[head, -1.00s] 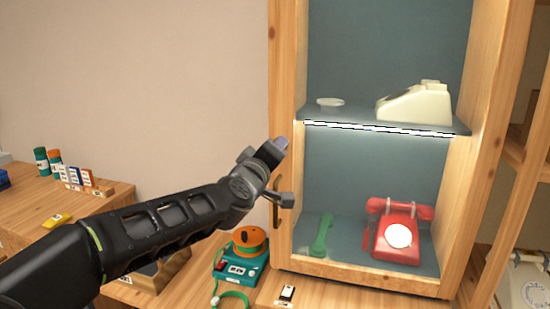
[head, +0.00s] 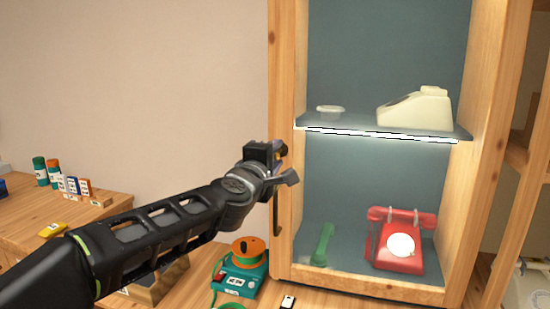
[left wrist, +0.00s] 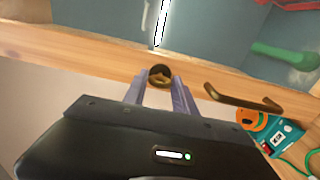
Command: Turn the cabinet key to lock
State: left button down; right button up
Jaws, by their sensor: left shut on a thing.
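The cabinet (head: 284,75) is tall, with a light wooden frame and a blue-grey inside. A brass key (left wrist: 161,79) sits at a dark round lock on the wooden front upright, in the left wrist view. My left gripper (left wrist: 159,92) has its two purple-grey fingers on either side of the key and is shut on it. In the head view my left gripper (head: 284,164) is at the cabinet's left upright, above the dark bar handle (head: 277,213). The gripper mostly hides the key there. The handle also shows in the left wrist view (left wrist: 243,102). My right gripper is out of view.
A red dial phone (head: 395,245) and a green handset (head: 320,245) are below. A teal device with an orange spool (head: 242,272) stands on the counter, under my arm.

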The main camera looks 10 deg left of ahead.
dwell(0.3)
pick_arm(q)
jog(key=c, duration=1)
grip_release()
jog(key=s, duration=0.7)
jog(key=shift+s+a, duration=0.25)
jog(key=shift+s, duration=0.15)
